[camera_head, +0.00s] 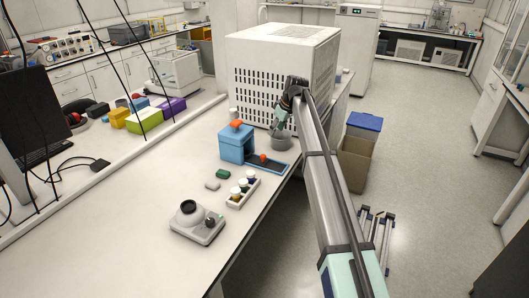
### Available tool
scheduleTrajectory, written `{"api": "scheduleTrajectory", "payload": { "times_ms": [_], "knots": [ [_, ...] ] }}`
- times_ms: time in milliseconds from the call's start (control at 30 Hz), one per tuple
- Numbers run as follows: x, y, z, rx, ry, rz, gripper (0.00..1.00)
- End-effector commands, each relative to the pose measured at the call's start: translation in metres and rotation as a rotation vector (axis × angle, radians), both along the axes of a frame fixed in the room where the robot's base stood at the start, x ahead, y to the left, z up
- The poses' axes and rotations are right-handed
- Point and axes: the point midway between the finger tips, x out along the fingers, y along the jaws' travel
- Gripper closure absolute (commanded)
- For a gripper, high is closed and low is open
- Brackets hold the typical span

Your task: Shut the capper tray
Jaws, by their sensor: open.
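The capper (233,147) is a blue box with an orange knob on top, standing near the bench's right edge. Its dark tray (275,166) with a blue rim sticks out of the box to the right, so it is open. A small orange knob or cap (263,157) stands on the tray. My gripper (278,127) is behind the tray and higher, just above a grey round pot, apart from the capper. It is open; its fingers are small and partly blurred here, and nothing shows between them.
The grey pot (282,143) stands just behind the tray. A large white vented cabinet (270,82) rises behind. The bench edge lies close to the right of the tray.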

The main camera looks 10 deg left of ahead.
Motion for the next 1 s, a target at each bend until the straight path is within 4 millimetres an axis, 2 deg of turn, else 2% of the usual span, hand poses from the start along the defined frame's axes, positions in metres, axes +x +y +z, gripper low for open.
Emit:
{"api": "scheduleTrajectory", "payload": {
  "times_ms": [167,700,1000],
  "knots": [
    [0.004,0.006,-0.014,0.001,-0.001,0.004,0.45],
    [0.026,0.04,-0.108,0.003,-0.001,0.001,0.45],
    [0.035,0.053,-0.148,0.004,-0.003,0.001,0.45]
  ]
}}
